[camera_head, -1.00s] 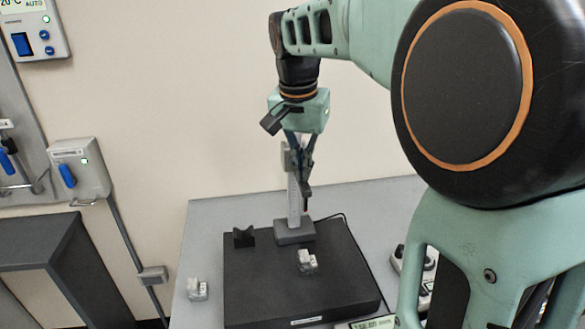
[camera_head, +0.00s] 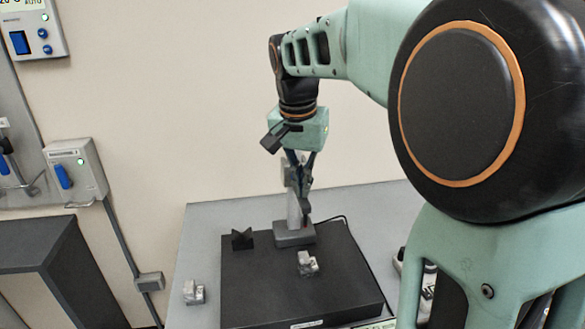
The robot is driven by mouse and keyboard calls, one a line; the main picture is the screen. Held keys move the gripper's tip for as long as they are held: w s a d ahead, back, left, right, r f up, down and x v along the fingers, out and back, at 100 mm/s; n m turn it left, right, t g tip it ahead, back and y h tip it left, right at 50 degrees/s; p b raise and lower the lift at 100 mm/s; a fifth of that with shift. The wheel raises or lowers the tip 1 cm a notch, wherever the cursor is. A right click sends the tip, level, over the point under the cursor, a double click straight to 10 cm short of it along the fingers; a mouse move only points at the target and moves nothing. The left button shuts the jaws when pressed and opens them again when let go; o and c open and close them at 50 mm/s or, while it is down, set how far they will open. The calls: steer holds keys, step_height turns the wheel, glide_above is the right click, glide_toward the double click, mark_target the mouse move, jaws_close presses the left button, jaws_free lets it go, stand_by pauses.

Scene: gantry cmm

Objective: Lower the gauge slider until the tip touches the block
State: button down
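The gauge stand has a light grey column (camera_head: 293,212) rising from a grey base (camera_head: 294,236) at the back of the black plate. The slider (camera_head: 306,202) is on the column, largely hidden by my gripper; its dark lower part shows at the column's right side. My gripper (camera_head: 302,186) points down at the slider, with its fingers close together around or in front of it. I cannot tell whether they grip it. A small grey block (camera_head: 307,263) sits on the plate in front of the stand. The tip is too small to make out clearly.
The black plate (camera_head: 260,300) lies on a grey table (camera_head: 205,230). A black V-shaped block (camera_head: 242,239) stands left of the stand. Another grey block (camera_head: 193,292) lies on the table left of the plate. A control box (camera_head: 400,262) is at the right, partly behind my arm.

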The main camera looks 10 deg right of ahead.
step_height(320, 180, down, 8)
steer(key=b, duration=0.5)
stand_by(1.0)
steer(key=shift+f+b, duration=0.65)
steer(key=shift+f, duration=0.05)
stand_by(0.8)
steer(key=shift+r, duration=0.1)
steer(key=shift+r+p, duration=3.05)
steer(key=shift+r, duration=0.45)
